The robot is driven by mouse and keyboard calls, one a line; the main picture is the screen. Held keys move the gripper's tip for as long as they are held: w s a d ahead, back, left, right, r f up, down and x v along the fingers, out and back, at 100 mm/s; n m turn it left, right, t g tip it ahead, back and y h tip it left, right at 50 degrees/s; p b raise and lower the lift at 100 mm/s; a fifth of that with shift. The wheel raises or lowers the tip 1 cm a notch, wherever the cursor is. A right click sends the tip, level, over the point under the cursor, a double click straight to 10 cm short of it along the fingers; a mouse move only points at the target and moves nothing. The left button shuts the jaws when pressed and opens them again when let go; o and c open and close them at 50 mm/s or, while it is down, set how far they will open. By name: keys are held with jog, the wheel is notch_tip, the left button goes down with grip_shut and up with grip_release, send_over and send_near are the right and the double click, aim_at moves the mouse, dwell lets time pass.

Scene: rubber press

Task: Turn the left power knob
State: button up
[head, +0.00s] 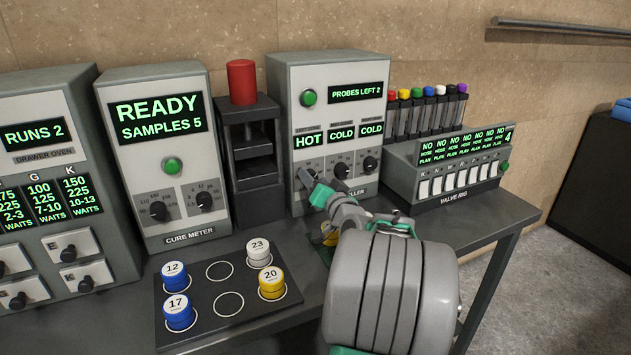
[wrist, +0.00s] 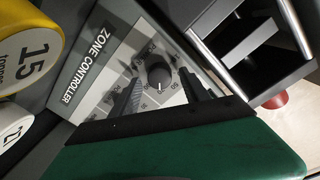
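The zone controller (head: 335,95) is a grey box with the displays HOT, COLD and COLD from left to right, and a row of dark knobs under them. The middle knob (head: 341,170) and the right knob (head: 370,165) show in the head view. The left power knob is mostly hidden there behind my gripper (head: 311,182). In the wrist view a round black knob (wrist: 159,74) with a numbered dial faces me. The two dark fingers of my gripper (wrist: 160,85) stand on either side of it, apart, with light panel visible between fingers and knob.
The press (head: 249,150) with a red top stands left of the controller, the valve rig (head: 455,165) right of it. A tray (head: 196,338) with numbered blue, white and yellow pots lies in front. In the wrist view a yellow pot marked 15 (wrist: 28,60) is close by.

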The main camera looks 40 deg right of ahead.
jog(key=shift+s, duration=0.15)
jog(key=b+v, duration=0.1)
jog(key=v, duration=0.6)
jog(key=shift+s+a, duration=0.15)
jog(key=shift+s, duration=0.1)
